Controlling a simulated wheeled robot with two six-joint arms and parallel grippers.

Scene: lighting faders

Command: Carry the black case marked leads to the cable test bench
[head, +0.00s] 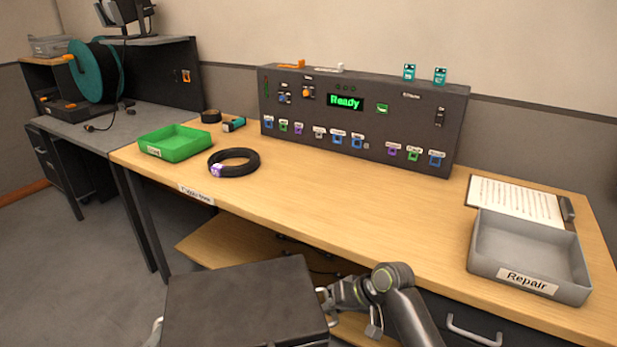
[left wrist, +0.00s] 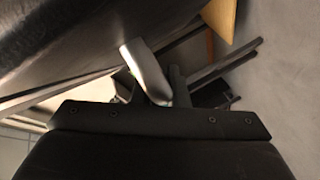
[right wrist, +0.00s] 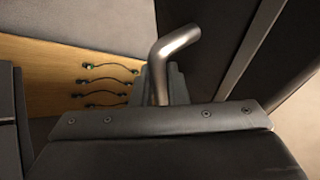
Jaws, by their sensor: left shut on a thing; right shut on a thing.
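The black case (head: 235,305) is at the bottom of the head view, in front of the wooden bench and apart from its top. No "leads" marking shows on its visible faces. My right gripper (head: 330,301) is shut on the metal handle at the case's right side; that bent handle (right wrist: 172,48) shows in the right wrist view. My left gripper (left wrist: 160,88) is shut on the left metal handle (left wrist: 143,70); in the head view it is mostly cut off. The wooden bench (head: 330,210) carries a dark test panel (head: 360,118) reading "Ready".
On the bench are a green tray (head: 174,144), a coiled black cable (head: 234,162), a clipboard (head: 515,200) and a grey "Repair" tray (head: 530,257). The bench's middle front is clear. A lower wooden shelf (head: 225,243) sticks out below. A grey side table (head: 110,130) holds a teal reel (head: 95,70).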

